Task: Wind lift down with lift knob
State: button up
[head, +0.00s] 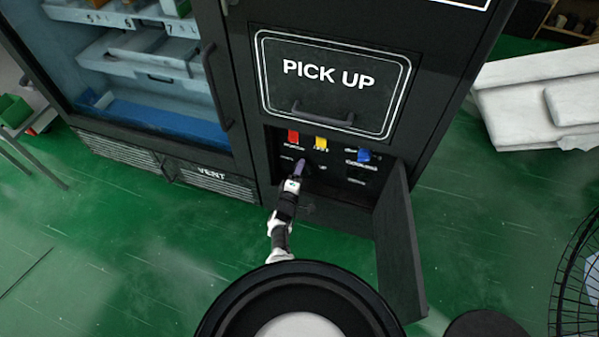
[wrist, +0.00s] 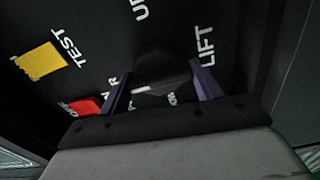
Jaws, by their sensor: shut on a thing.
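The lift knob (wrist: 158,64) is a dark knob on the black control panel (wrist: 110,22), with the words LIFT and UP near it and another partly hidden word below. My gripper (wrist: 163,78) has its two purple fingers on either side of the knob and is shut on it. The knob's pointer direction is too dark to tell. In the head view my gripper (head: 301,168) reaches into the recess below the PICK UP hatch and hides the knob.
A red switch (head: 293,137), a yellow switch (head: 321,143) and a blue switch (head: 364,155) sit along the panel. The panel's black door (head: 398,245) hangs open to the right of my arm. A wire basket (head: 577,275) stands at far right.

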jog(key=o, duration=1)
jog(key=shift+c, duration=0.2)
jog(key=p+v, duration=0.5)
jog(key=v, duration=0.9)
jog(key=shift+p, duration=0.3)
